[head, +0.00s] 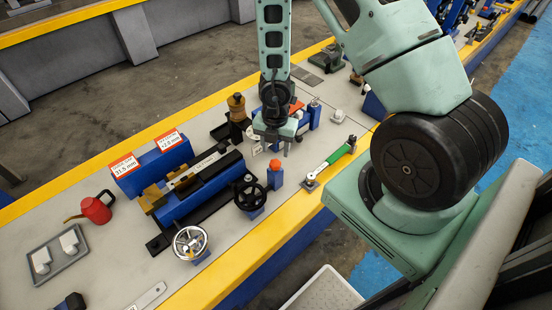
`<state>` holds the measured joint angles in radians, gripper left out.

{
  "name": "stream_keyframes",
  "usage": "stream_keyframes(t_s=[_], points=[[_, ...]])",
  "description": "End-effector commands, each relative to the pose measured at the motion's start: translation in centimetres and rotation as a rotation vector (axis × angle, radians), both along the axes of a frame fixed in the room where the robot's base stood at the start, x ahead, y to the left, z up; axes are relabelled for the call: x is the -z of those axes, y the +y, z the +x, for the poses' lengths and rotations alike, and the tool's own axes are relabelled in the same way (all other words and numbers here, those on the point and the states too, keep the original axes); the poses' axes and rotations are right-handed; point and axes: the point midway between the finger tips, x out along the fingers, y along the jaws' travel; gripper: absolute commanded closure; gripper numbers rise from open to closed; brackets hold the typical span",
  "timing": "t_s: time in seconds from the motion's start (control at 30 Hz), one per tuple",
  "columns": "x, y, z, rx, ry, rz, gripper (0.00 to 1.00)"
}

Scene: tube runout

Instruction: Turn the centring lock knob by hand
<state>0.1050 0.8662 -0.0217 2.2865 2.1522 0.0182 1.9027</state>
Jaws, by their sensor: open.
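A small orange-red knob (275,165) sits on top of a blue post at the front of the bench, right of the black handwheel; it looks like the centring lock knob, though no label shows. My gripper (274,148) points down just above and behind this knob in the picture. It is open, with its fingers apart and nothing seen between them. I cannot tell the exact height gap between the fingers and the knob. The blue runout fixture (200,186) lies to the left, with a tube along it.
A black handwheel (250,196) and a chrome handwheel (190,242) stand along the front edge. A green-handled tool (336,158) lies to the right. Two red-and-white displays (125,165), a red can (97,209) and a grey tray (56,259) are left.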

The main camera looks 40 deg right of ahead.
Motion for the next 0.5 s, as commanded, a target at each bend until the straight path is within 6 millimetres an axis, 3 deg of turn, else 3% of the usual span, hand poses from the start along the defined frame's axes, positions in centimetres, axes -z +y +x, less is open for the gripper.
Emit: stream_keyframes(t_s=[0.03, 0.4, 0.5], points=[[1.2, 0.0, 0.0, -0.001, 0.000, 0.000, 0.51], [5.4, 0.1, 0.0, -0.004, -0.001, 0.001, 0.51], [5.2, 0.0, 0.1, -0.003, -0.002, 0.001, 0.51]])
